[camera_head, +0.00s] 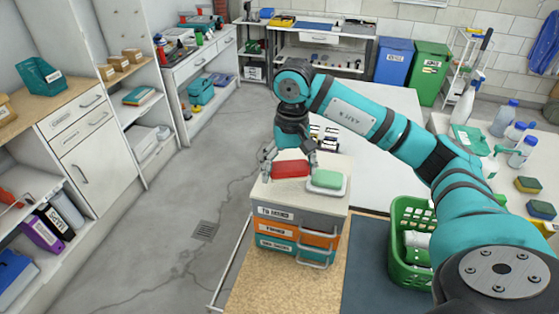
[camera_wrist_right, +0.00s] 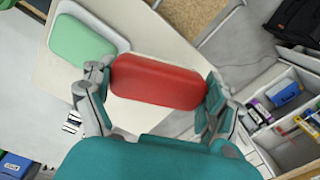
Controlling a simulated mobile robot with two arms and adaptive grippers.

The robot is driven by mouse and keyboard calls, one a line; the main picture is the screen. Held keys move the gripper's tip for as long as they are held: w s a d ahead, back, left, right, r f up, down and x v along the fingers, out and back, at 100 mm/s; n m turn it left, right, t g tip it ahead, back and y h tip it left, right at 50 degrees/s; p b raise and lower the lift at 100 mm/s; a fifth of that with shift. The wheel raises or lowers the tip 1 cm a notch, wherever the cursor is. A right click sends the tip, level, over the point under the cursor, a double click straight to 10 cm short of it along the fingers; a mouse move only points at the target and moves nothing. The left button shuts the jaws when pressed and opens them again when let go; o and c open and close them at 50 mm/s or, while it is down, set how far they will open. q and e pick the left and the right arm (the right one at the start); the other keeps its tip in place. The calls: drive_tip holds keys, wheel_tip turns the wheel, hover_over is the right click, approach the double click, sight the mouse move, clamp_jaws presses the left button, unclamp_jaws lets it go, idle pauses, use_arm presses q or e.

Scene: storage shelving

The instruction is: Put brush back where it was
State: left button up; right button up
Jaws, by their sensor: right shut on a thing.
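My right gripper (camera_head: 290,172) points down over the small drawer cabinet (camera_head: 270,195). It is shut on a red, rounded, block-shaped thing (camera_head: 291,169), which I take as the brush. In the right wrist view the red brush (camera_wrist_right: 158,80) lies crosswise between the two fingers, its smooth red top showing and its underside hidden. I cannot tell whether it touches the cabinet top or is just above it. A green rounded block (camera_head: 328,179) lies on a white dish (camera_head: 314,190) right beside it. My left gripper is not in view.
The cabinet has labelled drawers and stands on a wooden board (camera_head: 246,292). A green basket (camera_head: 398,255) with items is to its right. A white table (camera_head: 385,175) lies behind. Bottles and sponges (camera_head: 528,184) stand on the right-hand table. Shelving lines the left; the floor (camera_head: 190,190) between is clear.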

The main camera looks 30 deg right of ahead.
sight(280, 167)
drive_tip(key=w, duration=0.2)
drive_tip(key=w+p, duration=0.1)
drive_tip(key=w, duration=0.1)
drive_tip(key=shift+d, duration=0.2)
drive_tip(key=shift+w+f, duration=0.1)
drive_tip(key=shift+f, duration=0.15)
wheel_tip(280, 167, down, 2)
drive_tip(key=shift+f+p, duration=0.1)
drive_tip(key=shift+p, duration=0.85)
drive_tip(key=shift+f, duration=0.55)
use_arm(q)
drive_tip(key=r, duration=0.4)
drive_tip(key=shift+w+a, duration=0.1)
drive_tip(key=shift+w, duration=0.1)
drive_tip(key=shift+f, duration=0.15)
use_arm(e)
drive_tip(key=shift+f, duration=0.1)
drive_tip(key=o, duration=0.9)
